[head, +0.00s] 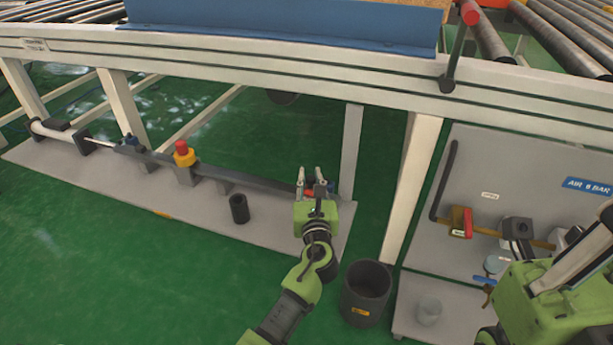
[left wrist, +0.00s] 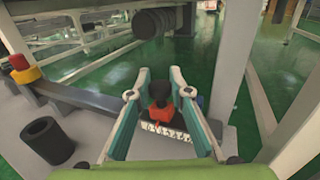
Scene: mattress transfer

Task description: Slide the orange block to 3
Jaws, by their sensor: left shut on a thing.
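The orange block (left wrist: 168,124) sits at the near end of a dark rail, with a black knob (left wrist: 159,93) on top. A white numbered scale (left wrist: 165,133) lies just in front of it in the left wrist view; its digits are too small to read surely. My left gripper (head: 312,174) is at the right end of the rail (head: 262,181), its fingers on either side of the block and knob, shut on it. In the head view the fingers mostly hide the block. My right gripper (head: 575,262) is partly in view at the right edge, its fingertips cut off.
A red-topped yellow button (head: 183,154) stands along the rail. A black cup (head: 239,208) stands on the grey base plate (head: 120,185). A dark bin (head: 366,293) is right of my left arm. White frame legs rise behind, and a panel with valves (head: 460,222) stands right.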

